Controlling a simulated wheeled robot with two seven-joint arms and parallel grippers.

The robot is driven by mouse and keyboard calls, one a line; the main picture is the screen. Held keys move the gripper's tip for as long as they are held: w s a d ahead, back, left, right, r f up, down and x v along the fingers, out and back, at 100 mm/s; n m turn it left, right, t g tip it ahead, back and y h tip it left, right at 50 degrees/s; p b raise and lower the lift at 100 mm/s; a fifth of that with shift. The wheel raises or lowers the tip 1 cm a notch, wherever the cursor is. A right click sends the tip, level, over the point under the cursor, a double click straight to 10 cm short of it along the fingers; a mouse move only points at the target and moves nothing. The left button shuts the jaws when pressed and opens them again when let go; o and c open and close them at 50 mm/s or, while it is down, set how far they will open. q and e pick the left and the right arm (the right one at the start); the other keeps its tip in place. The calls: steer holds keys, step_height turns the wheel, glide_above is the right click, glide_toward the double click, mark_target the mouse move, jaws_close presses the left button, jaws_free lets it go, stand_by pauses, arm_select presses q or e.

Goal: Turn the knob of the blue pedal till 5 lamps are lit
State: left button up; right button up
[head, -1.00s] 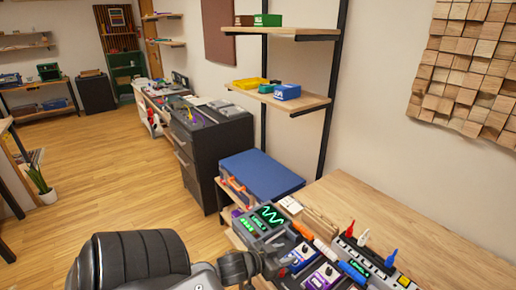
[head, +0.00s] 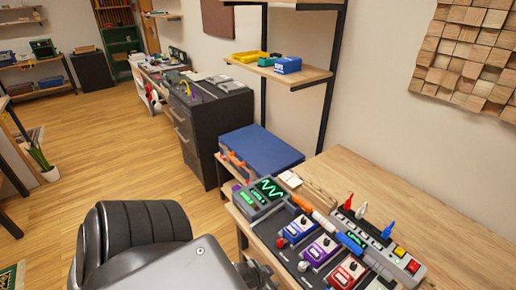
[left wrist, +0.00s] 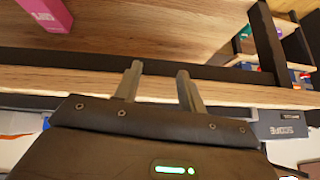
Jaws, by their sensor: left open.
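The blue pedal (head: 298,229) lies on a dark board on the wooden bench in the head view, with a purple pedal (head: 318,250) and a red pedal (head: 346,272) nearer to me. Its knob and lamps are too small to read. My left gripper (head: 256,275) is at the bottom of the head view, at the bench's front edge, apart from the blue pedal and below it in the picture. In the left wrist view its two fingers (left wrist: 160,72) are apart with nothing between them, against the wooden bench edge. My right gripper is not in view.
A grey scope (head: 262,197) with green traces stands left of the blue pedal. A grey strip (head: 378,247) with coloured plugs lies behind the pedals, with orange and blue cylinders beside it. The bench (head: 400,190) is bare at the back. A pink box (left wrist: 47,13) shows in the left wrist view.

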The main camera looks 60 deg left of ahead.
arm_select(q)
steer(key=s+f+g, duration=0.2)
steer(key=s+f, duration=0.2)
steer(key=f, duration=1.1)
steer(key=shift+a+m+b, duration=0.25)
steer(key=shift+m+b, duration=0.05)
steer(key=shift+b, duration=0.05)
steer(key=s+d+f+g+b, duration=0.1)
steer(key=s+d+f+g, duration=0.1)
steer(key=s+f, duration=0.9)
steer(key=s+d+f+m+g+h, duration=0.1)
steer(key=s+d+f, duration=0.3)
steer(key=s+f, duration=0.6)
steer(key=shift+s+d+f+g+b, duration=0.2)
steer(key=shift+s+f+g+b, duration=0.15)
steer(key=shift+s+g, duration=0.3)
